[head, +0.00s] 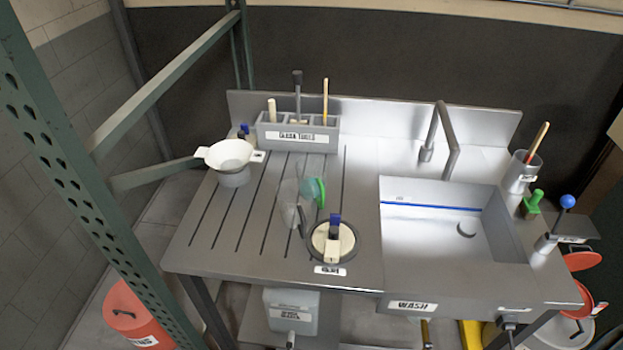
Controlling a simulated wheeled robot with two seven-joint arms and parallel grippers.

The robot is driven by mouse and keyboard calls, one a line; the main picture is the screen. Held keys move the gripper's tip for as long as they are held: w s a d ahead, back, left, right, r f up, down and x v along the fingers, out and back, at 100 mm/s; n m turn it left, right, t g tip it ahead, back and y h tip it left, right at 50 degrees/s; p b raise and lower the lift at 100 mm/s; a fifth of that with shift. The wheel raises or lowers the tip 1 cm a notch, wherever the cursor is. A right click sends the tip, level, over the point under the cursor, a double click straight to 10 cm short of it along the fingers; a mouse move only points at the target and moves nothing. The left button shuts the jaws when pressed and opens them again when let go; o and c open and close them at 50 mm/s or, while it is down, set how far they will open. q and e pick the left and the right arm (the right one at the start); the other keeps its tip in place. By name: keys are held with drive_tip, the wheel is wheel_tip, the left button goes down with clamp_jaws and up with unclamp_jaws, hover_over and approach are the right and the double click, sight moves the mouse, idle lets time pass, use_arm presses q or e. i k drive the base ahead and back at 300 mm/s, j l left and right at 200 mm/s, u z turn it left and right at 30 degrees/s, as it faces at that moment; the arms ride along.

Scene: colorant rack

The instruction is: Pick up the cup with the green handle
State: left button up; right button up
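A cup with a green handle (316,191) is on the grooved left part of the steel sink counter (225,225). Its body (290,200) looks clear and faint against the metal, to the left of the handle. I cannot tell surely whether it stands upright or lies tilted. It is just behind a round dark-rimmed opening (351,252) in the counter that has a pale item with a blue part on it. Neither of my grippers shows in the head view.
A white funnel-like bowl (229,154) stands at the counter's back left. A grey tool holder (298,136) stands behind the cup. The sink basin (450,235) and faucet (447,135) are to the right. A green rack post (85,190) rises at left.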

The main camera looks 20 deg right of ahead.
sight(313, 169)
drive_tip(key=l, duration=0.6)
drive_tip(key=k+l+u, duration=0.15)
drive_tip(key=l, duration=1.05)
drive_tip(key=k+l+u, duration=0.15)
drive_tip(key=l, duration=0.45)
